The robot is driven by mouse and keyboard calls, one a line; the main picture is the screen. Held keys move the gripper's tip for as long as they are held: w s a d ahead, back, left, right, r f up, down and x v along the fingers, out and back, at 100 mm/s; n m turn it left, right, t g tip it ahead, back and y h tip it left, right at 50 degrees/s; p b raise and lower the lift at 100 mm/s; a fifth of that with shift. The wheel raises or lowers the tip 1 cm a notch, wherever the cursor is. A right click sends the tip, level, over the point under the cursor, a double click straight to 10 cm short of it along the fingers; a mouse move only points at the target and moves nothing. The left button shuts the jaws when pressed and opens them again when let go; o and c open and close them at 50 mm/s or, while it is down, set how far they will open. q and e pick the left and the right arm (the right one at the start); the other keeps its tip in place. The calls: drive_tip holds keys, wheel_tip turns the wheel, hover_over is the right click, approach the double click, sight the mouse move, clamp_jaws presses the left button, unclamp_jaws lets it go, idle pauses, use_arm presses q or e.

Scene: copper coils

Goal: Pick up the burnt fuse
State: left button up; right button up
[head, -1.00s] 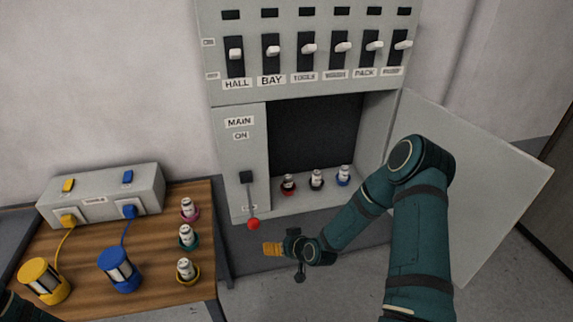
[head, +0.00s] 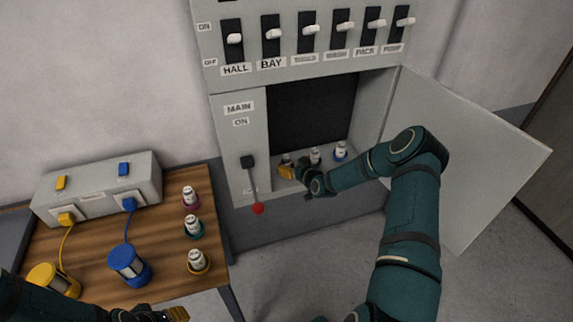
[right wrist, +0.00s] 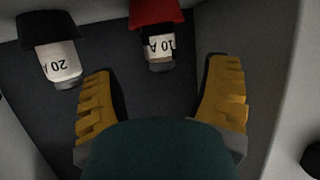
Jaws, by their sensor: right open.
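Three fuses stand in sockets on the floor of the cabinet recess. The red-socketed fuse (head: 287,158), marked 10 A (right wrist: 159,47) in the right wrist view, has a dark smudge beside its label and looks burnt. The black-socketed fuse (head: 315,156), marked 20 A (right wrist: 60,62), and the blue-socketed fuse (head: 340,151) look clean. My right gripper (head: 287,172) is at the recess opening, open and empty. In the right wrist view its fingers (right wrist: 162,82) are spread either side of the 10 A fuse's line, apart from it. My left gripper (head: 178,314) is partly cut off at the bottom edge.
The cabinet door (head: 470,150) stands open at the right. The wooden table (head: 150,235) carries a grey box (head: 100,187), blue and yellow lamps, and three more fuses (head: 193,226).

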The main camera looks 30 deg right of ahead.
sight(289, 161)
drive_tip(key=shift+x, duration=2.8)
drive_tip(key=shift+r, duration=0.1)
drive_tip(key=c, duration=1.3)
